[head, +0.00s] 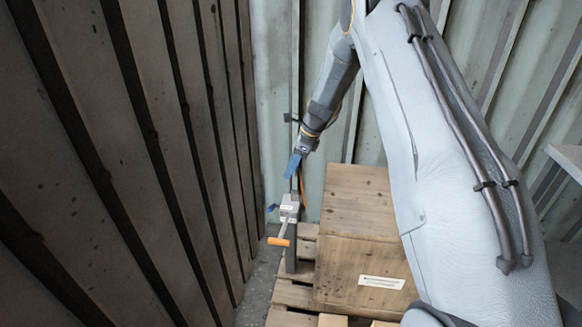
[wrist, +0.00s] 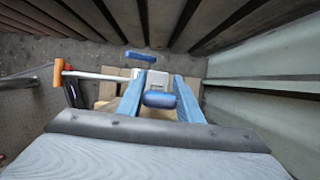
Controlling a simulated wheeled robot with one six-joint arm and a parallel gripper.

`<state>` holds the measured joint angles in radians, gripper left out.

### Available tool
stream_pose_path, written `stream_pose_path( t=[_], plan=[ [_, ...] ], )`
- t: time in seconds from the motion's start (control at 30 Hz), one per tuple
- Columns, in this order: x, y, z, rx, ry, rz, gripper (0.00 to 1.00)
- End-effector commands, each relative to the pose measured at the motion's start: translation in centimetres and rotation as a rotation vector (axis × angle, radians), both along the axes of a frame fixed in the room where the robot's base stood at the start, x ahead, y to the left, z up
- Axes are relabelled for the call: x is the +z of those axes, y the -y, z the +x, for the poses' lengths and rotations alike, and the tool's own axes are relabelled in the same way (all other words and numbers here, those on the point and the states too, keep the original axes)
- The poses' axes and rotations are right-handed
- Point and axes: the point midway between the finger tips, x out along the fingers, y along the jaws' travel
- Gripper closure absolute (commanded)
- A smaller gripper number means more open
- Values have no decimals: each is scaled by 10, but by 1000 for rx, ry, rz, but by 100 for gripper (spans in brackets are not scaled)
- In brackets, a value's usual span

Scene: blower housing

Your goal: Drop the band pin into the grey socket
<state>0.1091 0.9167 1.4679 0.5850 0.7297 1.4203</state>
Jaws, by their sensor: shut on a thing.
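My gripper (head: 294,166) has blue fingers and points down just above a grey block on a post in the head view. In the wrist view my gripper (wrist: 160,78) is shut on a blue rounded piece (wrist: 159,100), which looks like the top of the band pin. The pin's lower part is hidden. The grey block (head: 289,206), which appears to be the socket, also shows in the wrist view (wrist: 153,79), just beyond the blue piece. I cannot tell whether the pin touches it or is inside; its opening is hidden.
A lever with an orange handle (head: 278,241) sticks out from the block; the handle also shows in the wrist view (wrist: 58,72). Another blue piece (wrist: 140,56) lies beyond the block. A wooden crate (head: 355,255) stands close right on a pallet (head: 290,294). A ribbed wall (head: 130,160) is left.

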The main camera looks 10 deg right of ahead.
Motion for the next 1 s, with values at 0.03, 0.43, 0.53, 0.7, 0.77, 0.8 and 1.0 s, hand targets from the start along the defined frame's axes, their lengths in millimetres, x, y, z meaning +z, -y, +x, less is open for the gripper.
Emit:
stream_pose_path(
  t=[0.03,0.43,0.53,0.7,0.77,0.8,1.0],
  plan=[
    [-2,0,0,0,0,0,90],
    [-21,1,0,2,0,-1,90],
    [-27,1,0,2,0,-1,90],
    [-36,1,0,1,-1,-1,90],
    [-39,1,0,1,0,0,90],
    [-42,1,0,1,0,0,90],
    [-53,1,0,1,-1,-1,90]
  ],
)
